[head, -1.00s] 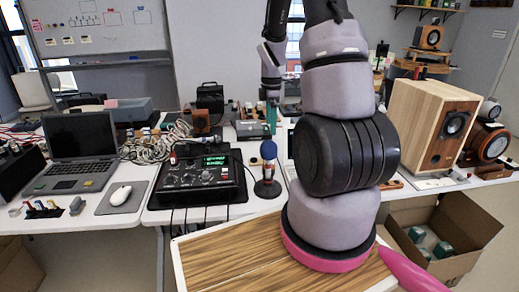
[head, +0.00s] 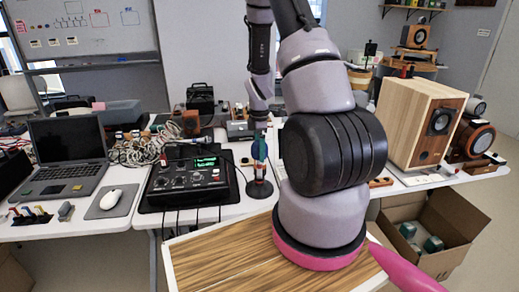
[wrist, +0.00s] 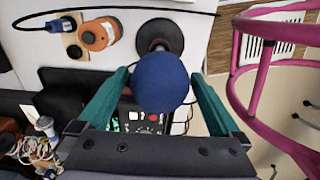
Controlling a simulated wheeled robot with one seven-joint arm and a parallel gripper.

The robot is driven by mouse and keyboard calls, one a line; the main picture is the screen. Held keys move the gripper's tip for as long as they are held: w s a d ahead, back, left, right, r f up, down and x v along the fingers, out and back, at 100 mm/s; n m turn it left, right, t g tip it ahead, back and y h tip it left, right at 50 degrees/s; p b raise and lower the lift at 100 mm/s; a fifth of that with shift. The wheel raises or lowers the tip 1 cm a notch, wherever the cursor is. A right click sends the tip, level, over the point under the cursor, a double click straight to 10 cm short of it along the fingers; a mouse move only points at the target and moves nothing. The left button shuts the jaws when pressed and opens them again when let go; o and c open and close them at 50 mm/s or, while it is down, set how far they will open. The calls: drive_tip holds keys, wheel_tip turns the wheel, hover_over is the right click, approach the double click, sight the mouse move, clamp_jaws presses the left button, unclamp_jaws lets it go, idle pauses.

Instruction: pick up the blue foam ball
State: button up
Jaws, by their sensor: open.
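The blue foam ball (wrist: 161,84) sits on top of a short stand with a round dark base (wrist: 160,36). In the wrist view it is between the two teal fingers of my gripper (wrist: 160,74), with a gap visible at the left finger and a smaller one at the right. My gripper is open around the ball. In the head view my gripper (head: 259,150) is at the top of the stand and mostly hides the ball. The stand's base (head: 259,190) rests on the white table.
A black mixer (head: 188,180) with a green display stands just left of the stand. A laptop (head: 66,150) and mouse (head: 111,199) are farther left. A wooden speaker (head: 405,122) stands right. An open cardboard box (head: 450,245) is on the floor.

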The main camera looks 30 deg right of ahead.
drive_tip(key=c, duration=1.3)
drive_tip(key=shift+o, duration=0.2)
wheel_tip(320, 180, up, 10)
drive_tip(key=shift+r, duration=0.1)
